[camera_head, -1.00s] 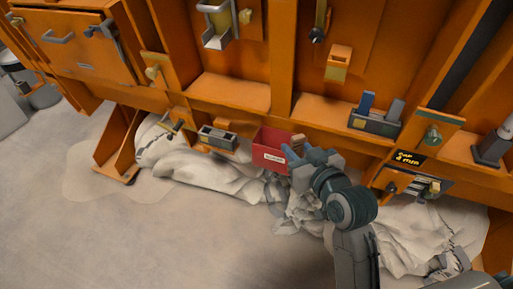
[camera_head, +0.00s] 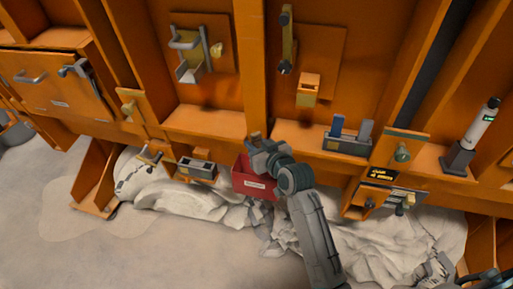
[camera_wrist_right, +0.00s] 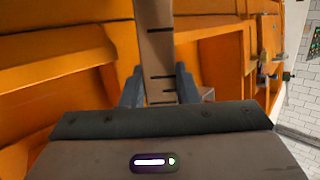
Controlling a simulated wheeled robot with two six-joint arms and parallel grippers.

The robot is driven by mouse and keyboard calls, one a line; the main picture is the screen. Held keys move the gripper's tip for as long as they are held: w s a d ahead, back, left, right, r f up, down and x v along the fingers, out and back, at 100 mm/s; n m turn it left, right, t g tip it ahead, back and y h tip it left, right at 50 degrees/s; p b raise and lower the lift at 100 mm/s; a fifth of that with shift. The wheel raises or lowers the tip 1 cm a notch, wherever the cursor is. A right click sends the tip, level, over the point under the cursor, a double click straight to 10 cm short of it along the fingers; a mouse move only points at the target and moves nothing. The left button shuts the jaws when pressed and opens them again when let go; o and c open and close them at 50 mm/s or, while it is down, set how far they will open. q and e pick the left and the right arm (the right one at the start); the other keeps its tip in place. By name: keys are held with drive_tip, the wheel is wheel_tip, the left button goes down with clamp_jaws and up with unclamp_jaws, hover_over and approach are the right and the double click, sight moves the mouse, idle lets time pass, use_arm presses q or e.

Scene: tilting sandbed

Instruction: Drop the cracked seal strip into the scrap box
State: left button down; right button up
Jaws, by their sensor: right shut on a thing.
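The cracked seal strip (camera_wrist_right: 157,45) is a flat grey-brown piece with dark cross marks. It stands upright between the fingers in the right wrist view. In the head view only a small tan end (camera_head: 254,137) shows at the fingertips. My right gripper (camera_head: 259,146) is shut on it, over the back right part of the scrap box. The scrap box (camera_head: 254,186) is a red open bin with a white label, below the orange shelf edge. The gripper partly covers its opening, and its inside is mostly hidden. My left gripper is not in view.
A small grey holder (camera_head: 197,169) is left of the box. A block with blue and grey uprights (camera_head: 347,140) sits on the shelf to the right. A pale crumpled heap (camera_head: 365,240) lies below. An orange wall bracket (camera_head: 308,90) juts out above.

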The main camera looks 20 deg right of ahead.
drive_tip(key=shift+f, duration=0.8)
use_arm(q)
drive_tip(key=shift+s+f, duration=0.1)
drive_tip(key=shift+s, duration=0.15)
